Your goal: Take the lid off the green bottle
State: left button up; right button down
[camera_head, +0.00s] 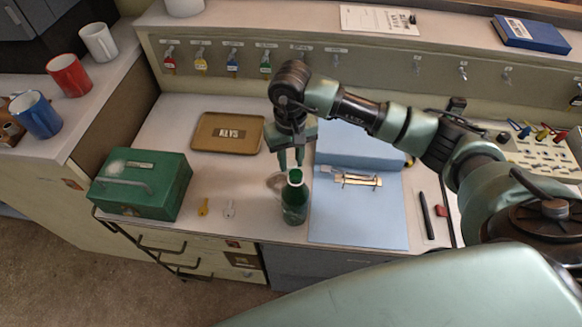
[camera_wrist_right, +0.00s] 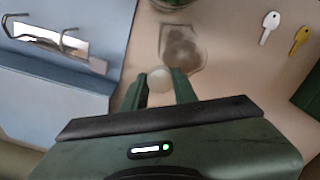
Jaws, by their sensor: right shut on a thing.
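The green bottle (camera_head: 295,203) stands upright near the desk's front edge, its pale-rimmed top showing. My right gripper (camera_head: 291,164) points down just behind and above the bottle top in the head view. In the right wrist view its fingers (camera_wrist_right: 160,88) are shut on a small round whitish thing, seemingly the lid (camera_wrist_right: 159,78). My left gripper is not in view.
A green cash box (camera_head: 141,184), a tray (camera_head: 227,132), a yellow key (camera_head: 203,207) and a pale key (camera_head: 229,209) lie left of the bottle. A blue folder (camera_head: 355,219) lies close on its right. A faint patch marks the desk beside the bottle.

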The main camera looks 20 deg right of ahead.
aim_at(291, 164)
notch_tip(291, 164, down, 4)
jog(key=shift+f, duration=0.25)
jog(key=shift+f, duration=0.2)
jog(key=c, duration=1.1)
grip_release()
jog(key=shift+r, duration=0.1)
